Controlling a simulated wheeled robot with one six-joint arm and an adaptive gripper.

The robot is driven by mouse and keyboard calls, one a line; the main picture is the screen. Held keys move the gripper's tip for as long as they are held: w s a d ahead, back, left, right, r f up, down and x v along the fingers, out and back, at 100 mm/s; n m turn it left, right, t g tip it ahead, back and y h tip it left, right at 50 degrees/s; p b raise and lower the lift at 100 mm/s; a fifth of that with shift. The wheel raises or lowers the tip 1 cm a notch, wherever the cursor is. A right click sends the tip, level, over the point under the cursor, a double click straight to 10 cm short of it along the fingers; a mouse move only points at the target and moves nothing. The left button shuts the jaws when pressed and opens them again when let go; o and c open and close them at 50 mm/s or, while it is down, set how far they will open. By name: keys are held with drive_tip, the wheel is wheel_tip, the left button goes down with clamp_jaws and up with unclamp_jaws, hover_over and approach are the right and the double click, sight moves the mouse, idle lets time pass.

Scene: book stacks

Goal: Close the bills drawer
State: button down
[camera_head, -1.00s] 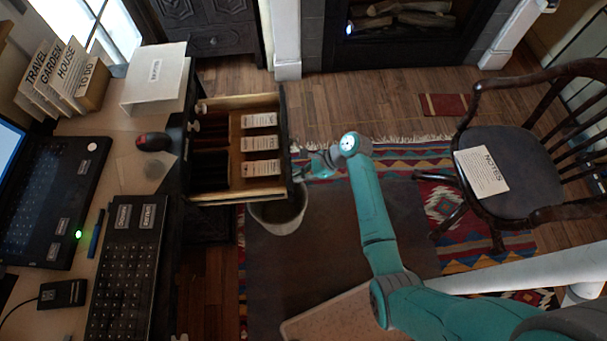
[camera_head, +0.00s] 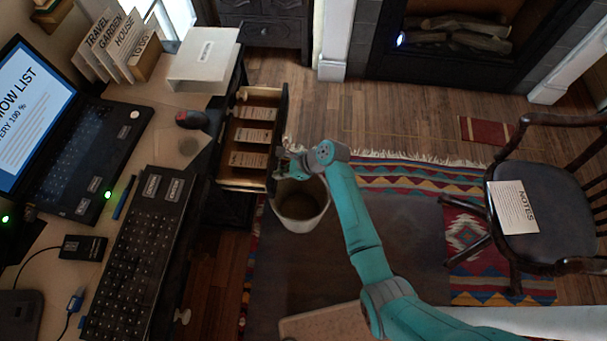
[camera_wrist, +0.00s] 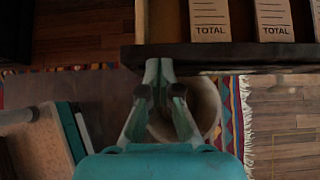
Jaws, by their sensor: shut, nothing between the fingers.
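The bills drawer (camera_head: 228,183) sticks partly out of the right side of the desk. It holds several white bill slips marked TOTAL, and its dark front panel faces right. The drawer's front panel also shows across the top of the wrist view (camera_wrist: 215,56), with slips behind it. My gripper (camera_head: 282,160) is shut and empty, at the outer face of the drawer front. In the wrist view my fingertips (camera_wrist: 159,66) are together at the panel's lower edge and seem to touch it.
A pale bin (camera_head: 300,205) stands on the floor just below my gripper. A chair (camera_head: 540,175) with a NOTES paper stands at right on the patterned rug. The desk (camera_head: 145,215) carries a laptop, keyboard and mouse (camera_head: 192,119). Floor between drawer and fireplace is clear.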

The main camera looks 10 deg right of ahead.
drive_tip(key=w+a, duration=0.4)
drive_tip(key=a, duration=0.9)
drive_tip(key=shift+w+d, duration=0.1)
drive_tip(key=shift+d, duration=0.05)
